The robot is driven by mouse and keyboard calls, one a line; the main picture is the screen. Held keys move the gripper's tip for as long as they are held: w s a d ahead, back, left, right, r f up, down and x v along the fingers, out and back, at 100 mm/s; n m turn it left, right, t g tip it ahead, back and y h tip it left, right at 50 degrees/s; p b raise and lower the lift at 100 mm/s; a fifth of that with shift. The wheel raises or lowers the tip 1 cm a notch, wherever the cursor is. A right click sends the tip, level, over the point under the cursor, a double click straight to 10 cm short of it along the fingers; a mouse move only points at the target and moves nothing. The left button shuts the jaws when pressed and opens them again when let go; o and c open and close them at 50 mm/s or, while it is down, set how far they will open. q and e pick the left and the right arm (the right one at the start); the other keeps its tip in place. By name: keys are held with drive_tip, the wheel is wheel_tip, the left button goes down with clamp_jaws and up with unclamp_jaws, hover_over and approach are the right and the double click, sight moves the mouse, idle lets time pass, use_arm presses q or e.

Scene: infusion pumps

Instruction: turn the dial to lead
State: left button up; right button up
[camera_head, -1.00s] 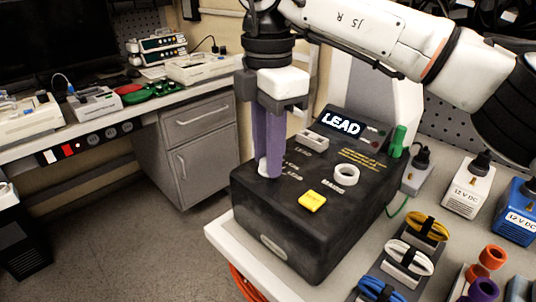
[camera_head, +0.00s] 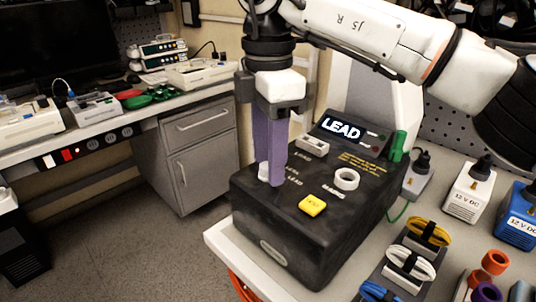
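The dark pump box (camera_head: 300,235) stands on the right bench, and its screen (camera_head: 342,130) reads LEAD. The dial (camera_head: 264,172) is a small white knob at the left of the box's top, mostly hidden by my fingers. Printed labels lie beside it. My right gripper (camera_head: 270,176) points down with its purple fingers close together at the dial. It looks shut on the dial, though the contact is partly hidden. My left gripper is not in view.
On the box top are a yellow button (camera_head: 312,205), a white ring (camera_head: 346,179) and a pale block (camera_head: 312,146). A green part (camera_head: 399,145) stands at its right side. Coiled cables (camera_head: 428,232) and power adapters (camera_head: 470,188) lie to the right.

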wheel_tip(320, 180, up, 10)
drive_tip(key=p, duration=0.1)
idle(0.5)
